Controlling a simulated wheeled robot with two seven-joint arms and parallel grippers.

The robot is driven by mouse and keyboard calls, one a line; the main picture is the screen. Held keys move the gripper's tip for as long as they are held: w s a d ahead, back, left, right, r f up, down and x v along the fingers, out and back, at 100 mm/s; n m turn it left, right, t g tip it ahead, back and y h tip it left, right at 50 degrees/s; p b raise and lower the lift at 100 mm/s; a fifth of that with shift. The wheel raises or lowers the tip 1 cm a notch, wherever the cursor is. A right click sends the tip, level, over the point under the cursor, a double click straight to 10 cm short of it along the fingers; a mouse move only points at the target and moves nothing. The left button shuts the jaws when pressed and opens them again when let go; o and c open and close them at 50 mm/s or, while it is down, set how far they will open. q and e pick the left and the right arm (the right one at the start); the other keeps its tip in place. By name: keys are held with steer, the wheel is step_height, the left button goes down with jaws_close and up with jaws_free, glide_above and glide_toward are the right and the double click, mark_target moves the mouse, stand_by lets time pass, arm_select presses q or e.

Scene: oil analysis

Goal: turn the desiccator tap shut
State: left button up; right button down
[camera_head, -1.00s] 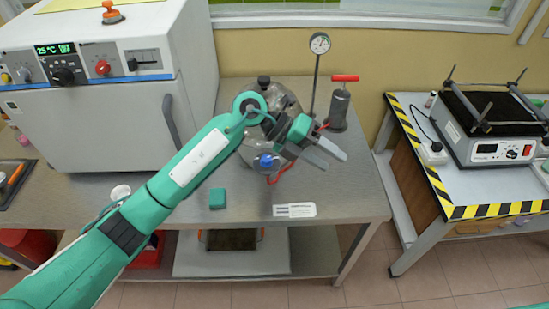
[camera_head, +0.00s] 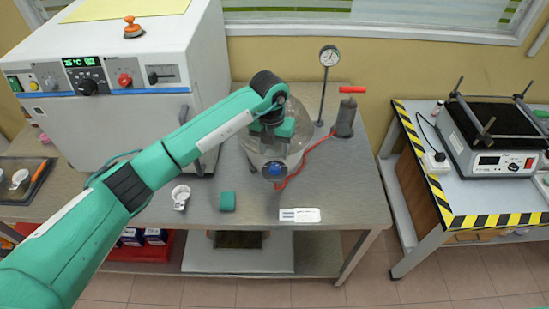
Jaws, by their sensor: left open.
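The desiccator (camera_head: 296,151) is a clear glass vessel on the grey bench. Its tap (camera_head: 274,169) shows as a blue knob at the front, with a red hose near it. My left gripper (camera_head: 271,138) is over the desiccator, behind the tap in the picture and apart from the knob. It is open, and I see nothing held in it; its fingertips are hard to make out against the glass. Part of the desiccator's top is hidden behind my left wrist. My right gripper is not in view.
A hand pump (camera_head: 345,118) and a dial gauge on a stand (camera_head: 329,56) are at the back right. A white oven (camera_head: 110,125) stands left.

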mark_target(275, 166)
arm_select(q)
steer(key=f+p, duration=0.1)
steer(key=f, duration=0.5)
steer(key=shift+d+f, duration=0.1)
steer(key=shift+d, duration=0.1)
steer(key=shift+c, duration=0.4)
steer(key=c, duration=0.9)
